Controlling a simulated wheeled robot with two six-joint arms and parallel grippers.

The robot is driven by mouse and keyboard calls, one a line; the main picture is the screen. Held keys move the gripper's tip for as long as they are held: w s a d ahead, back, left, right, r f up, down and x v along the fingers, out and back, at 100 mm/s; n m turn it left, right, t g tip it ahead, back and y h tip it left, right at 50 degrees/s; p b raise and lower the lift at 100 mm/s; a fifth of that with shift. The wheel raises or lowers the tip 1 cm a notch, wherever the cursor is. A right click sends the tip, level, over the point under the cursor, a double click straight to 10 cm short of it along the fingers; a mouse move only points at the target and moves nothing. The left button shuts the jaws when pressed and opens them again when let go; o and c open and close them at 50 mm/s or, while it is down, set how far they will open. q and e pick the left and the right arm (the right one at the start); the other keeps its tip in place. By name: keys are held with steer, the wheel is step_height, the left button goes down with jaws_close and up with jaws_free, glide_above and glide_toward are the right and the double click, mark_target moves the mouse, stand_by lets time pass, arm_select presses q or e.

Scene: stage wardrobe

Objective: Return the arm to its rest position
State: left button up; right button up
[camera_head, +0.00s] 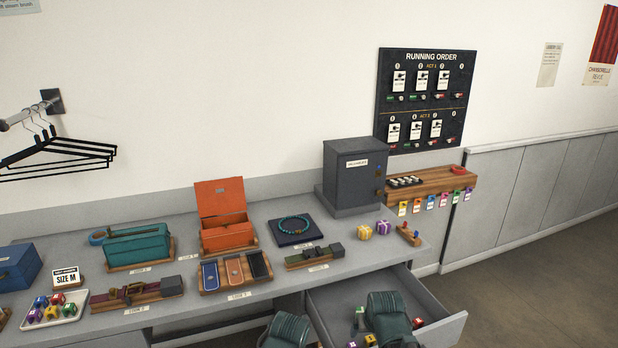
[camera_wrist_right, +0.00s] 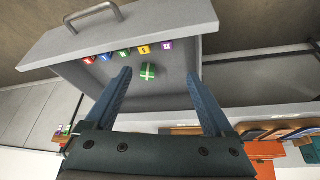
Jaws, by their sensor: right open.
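My right gripper (camera_head: 388,318) shows as a dark green body over the open grey drawer (camera_head: 446,320) at the bottom right of the head view. Its fingers are hidden there. In the right wrist view my right gripper (camera_wrist_right: 156,78) has two blue fingers spread wide apart, with nothing held between them. A green block with a pale ribbon pattern (camera_wrist_right: 148,71) lies in the drawer (camera_wrist_right: 220,70), in line with the gap between the fingers. Another dark green part of mine (camera_head: 285,331) shows at the bottom edge. I cannot make out my left gripper.
Several small coloured blocks lie along the drawer's front wall, one of them purple (camera_wrist_right: 167,45). The counter (camera_head: 330,231) holds an orange open box (camera_head: 225,235), a teal box (camera_head: 136,246), a dark cabinet (camera_head: 355,175) and two gift cubes (camera_head: 383,227). The drawer sticks out below the counter.

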steer(key=s+a+f+n+g+b, duration=0.1)
steer(key=s+a+f, duration=0.1)
steer(key=s, duration=0.3)
steer(key=s+a+f+n+g+b, duration=0.1)
steer(key=s+a+f+g+b, duration=0.1)
steer(key=s+a+f, duration=0.1)
steer(key=s+a+f+n+g+h+b, duration=0.1)
steer(key=s+a+f+g+b, duration=0.1)
steer(key=s+a, duration=0.3)
steer(key=s, duration=0.3)
steer(key=shift+f+n, duration=0.3)
steer(key=shift+f, duration=0.05)
steer(key=shift+c, duration=0.3)
